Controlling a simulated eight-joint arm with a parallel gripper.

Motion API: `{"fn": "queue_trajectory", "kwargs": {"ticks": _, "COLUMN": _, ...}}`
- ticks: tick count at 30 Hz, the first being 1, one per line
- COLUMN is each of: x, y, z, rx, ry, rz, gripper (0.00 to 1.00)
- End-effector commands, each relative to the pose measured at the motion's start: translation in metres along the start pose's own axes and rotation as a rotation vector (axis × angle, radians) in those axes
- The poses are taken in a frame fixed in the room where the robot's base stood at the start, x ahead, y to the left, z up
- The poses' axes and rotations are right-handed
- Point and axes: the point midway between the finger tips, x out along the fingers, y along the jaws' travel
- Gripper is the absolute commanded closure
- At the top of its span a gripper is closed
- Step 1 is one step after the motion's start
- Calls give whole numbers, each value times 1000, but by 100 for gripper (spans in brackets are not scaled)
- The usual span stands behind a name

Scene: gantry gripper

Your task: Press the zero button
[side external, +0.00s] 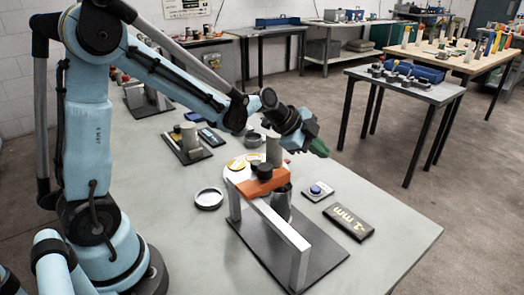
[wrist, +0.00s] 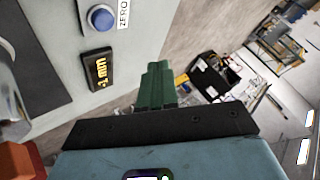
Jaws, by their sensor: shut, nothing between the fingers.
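The zero button is a round blue button (side external: 316,189) on a small light plate on the grey table. In the wrist view the blue button (wrist: 101,18) sits beside a label reading ZERO, near the top edge. My gripper (side external: 320,149) has green fingers, shut and empty. In the side view it hangs in the air above the button and is not touching it. In the wrist view the fingertips (wrist: 158,68) are right of the button and lower in the picture. A dark display box (side external: 349,221) with yellow characters lies in front of the button; it also shows in the wrist view (wrist: 98,70).
A black ring-shaped dish (side external: 209,199) lies further left. Table space right of the button is clear up to the edge.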

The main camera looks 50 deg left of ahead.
Motion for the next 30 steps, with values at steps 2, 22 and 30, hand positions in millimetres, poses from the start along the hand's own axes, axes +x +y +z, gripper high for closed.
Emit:
{"fn": "queue_trajectory", "kwargs": {"ticks": 2, "x": 8, "y": 6, "z": 6, "rx": 0, "ry": 0, "rz": 0, "gripper": 100}}
{"fn": "queue_trajectory", "kwargs": {"ticks": 22, "x": 45, "y": 33, "z": 33, "rx": 0, "ry": 0, "rz": 0, "gripper": 100}}
{"fn": "queue_trajectory", "kwargs": {"ticks": 30, "x": 45, "y": 33, "z": 33, "rx": 0, "ry": 0, "rz": 0, "gripper": 100}}
